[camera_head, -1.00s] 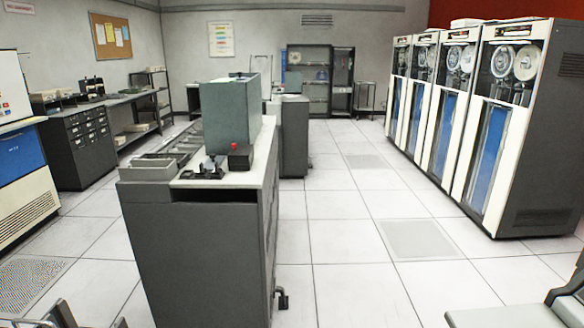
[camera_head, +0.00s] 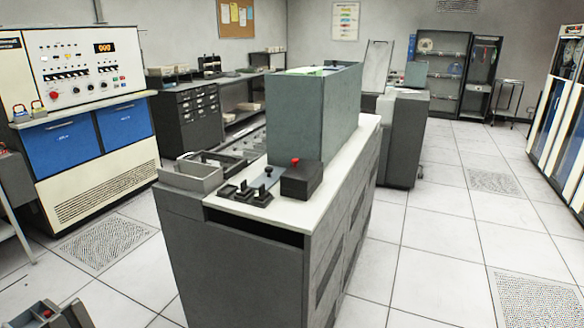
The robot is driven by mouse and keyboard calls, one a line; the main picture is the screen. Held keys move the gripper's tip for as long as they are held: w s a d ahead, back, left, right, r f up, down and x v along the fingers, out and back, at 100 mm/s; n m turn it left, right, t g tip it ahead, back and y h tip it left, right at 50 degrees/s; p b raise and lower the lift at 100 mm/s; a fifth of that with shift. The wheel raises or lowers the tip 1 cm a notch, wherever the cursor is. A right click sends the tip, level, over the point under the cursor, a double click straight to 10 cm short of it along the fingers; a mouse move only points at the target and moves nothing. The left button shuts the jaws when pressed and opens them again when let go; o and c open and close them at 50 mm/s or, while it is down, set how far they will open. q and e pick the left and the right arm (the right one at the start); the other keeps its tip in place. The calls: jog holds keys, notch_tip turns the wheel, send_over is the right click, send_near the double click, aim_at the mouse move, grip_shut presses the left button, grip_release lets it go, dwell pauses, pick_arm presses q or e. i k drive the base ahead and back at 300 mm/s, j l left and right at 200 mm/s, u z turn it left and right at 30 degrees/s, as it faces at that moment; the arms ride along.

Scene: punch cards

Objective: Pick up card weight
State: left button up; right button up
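A black block with a small red knob (camera_head: 301,180) sits on the front of the white top of a grey card machine (camera_head: 237,264). It may be the card weight, but I cannot be sure. Small black parts (camera_head: 246,194) stand just left of it, and a tall grey-green box (camera_head: 312,120) rises directly behind it. No gripper can be made out clearly. A grey and black piece (camera_head: 52,316) at the bottom left edge is cut off and too partial to identify.
A control console (camera_head: 85,65) with blue panels stands at the left. Grey trays (camera_head: 191,176) are on the machine's left side. Tape cabinets (camera_head: 562,120) stand at the far right. Tiled floor is open right of the machine (camera_head: 440,260).

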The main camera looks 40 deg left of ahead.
aim_at(271, 176)
jog(key=i+z, duration=0.2)
jog(key=i, duration=0.5)
jog(key=i+j+z, duration=0.2)
jog(key=i, duration=0.5)
jog(key=i+l+u, duration=0.1)
jog(key=i+u, duration=0.25)
jog(key=i+l+u, duration=0.2)
jog(key=u, duration=0.2)
jog(key=i, duration=0.1)
